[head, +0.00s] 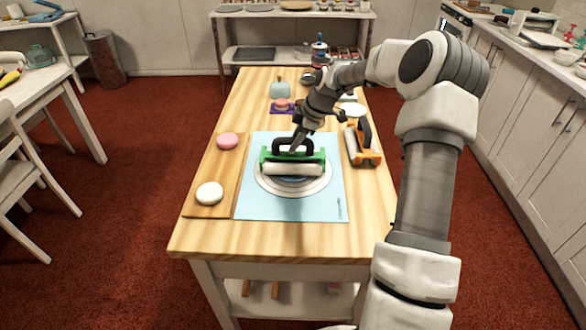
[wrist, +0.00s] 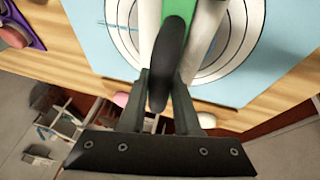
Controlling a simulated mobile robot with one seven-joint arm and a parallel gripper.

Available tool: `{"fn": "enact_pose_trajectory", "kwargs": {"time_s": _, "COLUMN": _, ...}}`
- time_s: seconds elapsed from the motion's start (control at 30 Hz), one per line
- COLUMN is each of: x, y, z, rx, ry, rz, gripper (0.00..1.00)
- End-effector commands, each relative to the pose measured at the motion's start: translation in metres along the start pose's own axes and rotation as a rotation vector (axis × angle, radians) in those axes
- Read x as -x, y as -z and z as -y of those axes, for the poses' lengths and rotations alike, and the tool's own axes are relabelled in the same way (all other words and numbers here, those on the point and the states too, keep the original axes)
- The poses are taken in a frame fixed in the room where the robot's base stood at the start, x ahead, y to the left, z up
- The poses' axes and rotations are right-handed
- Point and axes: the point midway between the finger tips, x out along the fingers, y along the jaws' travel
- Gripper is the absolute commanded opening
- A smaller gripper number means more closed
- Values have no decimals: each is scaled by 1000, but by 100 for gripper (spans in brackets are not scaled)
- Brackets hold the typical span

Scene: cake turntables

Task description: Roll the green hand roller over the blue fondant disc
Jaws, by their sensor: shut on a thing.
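The green hand roller (head: 318,156) has a white cylinder and a black handle. It sits over the middle of a white ringed turntable (head: 260,185). Only a thin edge of the blue fondant disc (head: 292,179) shows below the cylinder; the rest is hidden. I cannot tell whether the cylinder touches the disc. My gripper (head: 297,143) is above the roller, shut on its handle. In the wrist view the black handle (wrist: 172,50) stands between my fingers (wrist: 160,95), with the green frame (wrist: 208,8) and the turntable rings (wrist: 240,35) beyond.
The turntable stands on a light blue mat (head: 258,208). An orange roller (head: 372,158) stands close on the right. A pale blue jar (head: 280,91) stands behind. The table's front is clear.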

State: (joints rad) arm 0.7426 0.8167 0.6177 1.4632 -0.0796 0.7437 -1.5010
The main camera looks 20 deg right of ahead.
Motion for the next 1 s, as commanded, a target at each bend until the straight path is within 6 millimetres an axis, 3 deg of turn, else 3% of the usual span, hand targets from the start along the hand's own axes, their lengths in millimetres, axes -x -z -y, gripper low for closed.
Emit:
{"fn": "enact_pose_trajectory", "kwargs": {"time_s": 0.33, "x": -7, "y": -4, "z": -17, "rx": -1, "ry": 6, "rz": 3, "gripper": 0}}
{"fn": "enact_pose_trajectory", "kwargs": {"time_s": 0.6, "x": -8, "y": -5, "z": -18, "rx": -1, "ry": 7, "rz": 4, "gripper": 0}}
{"fn": "enact_pose_trajectory", "kwargs": {"time_s": 1.0, "x": -4, "y": -4, "z": 6, "rx": -2, "ry": 10, "rz": 3, "gripper": 0}}
